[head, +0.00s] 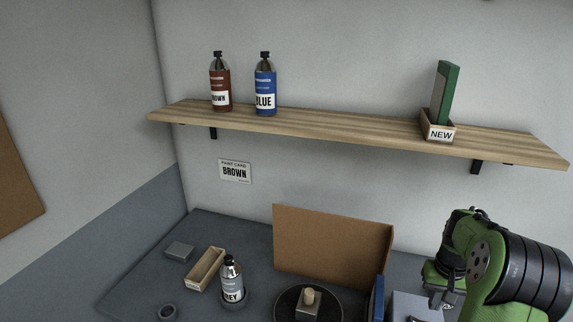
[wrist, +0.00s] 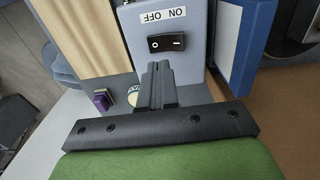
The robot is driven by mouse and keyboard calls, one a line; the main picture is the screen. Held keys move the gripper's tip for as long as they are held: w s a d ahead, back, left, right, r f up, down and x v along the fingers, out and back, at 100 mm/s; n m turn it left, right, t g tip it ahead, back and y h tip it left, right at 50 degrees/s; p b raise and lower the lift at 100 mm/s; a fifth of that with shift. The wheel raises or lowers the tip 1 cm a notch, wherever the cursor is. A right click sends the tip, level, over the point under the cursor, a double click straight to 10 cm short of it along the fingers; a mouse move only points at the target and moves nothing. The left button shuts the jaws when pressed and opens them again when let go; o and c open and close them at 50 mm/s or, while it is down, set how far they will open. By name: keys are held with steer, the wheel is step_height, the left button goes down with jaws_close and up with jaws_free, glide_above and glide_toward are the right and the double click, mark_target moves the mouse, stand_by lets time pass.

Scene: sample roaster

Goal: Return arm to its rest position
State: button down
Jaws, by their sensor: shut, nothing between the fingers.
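My arm (head: 505,265), green and black, is bent at the lower right of the head view, in front of the wall and below the shelf. My gripper (wrist: 158,68) shows in the wrist view with its two dark fingers together and nothing between them. Its tips point at a grey-blue box (wrist: 190,65) with a black rocker switch (wrist: 166,42) under an upside-down "ON OFF" label. The tips look just short of the switch; I cannot tell whether they touch the box. In the head view the arm hides much of the bench's right end.
A wooden shelf (head: 330,132) holds brown (head: 220,88) and blue (head: 265,88) bottles and a "NEW" box (head: 438,127). Below stand a grey bottle (head: 232,282), a wooden tray (head: 205,269), a turntable (head: 285,304) with a small block (head: 308,306), and a brown panel (head: 330,245).

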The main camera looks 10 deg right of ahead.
steer(key=s+a+r+n+t+h, duration=0.2)
steer(key=s+a+r+n, duration=0.15)
steer(key=a+r, duration=1.25)
steer(key=s+a+f+n+t+y, duration=0.1)
steer(key=s+a+n+t+y, duration=0.1)
steer(key=s+a, duration=1.1)
steer(key=shift+s+t, duration=0.3)
steer(key=shift+t, duration=0.5)
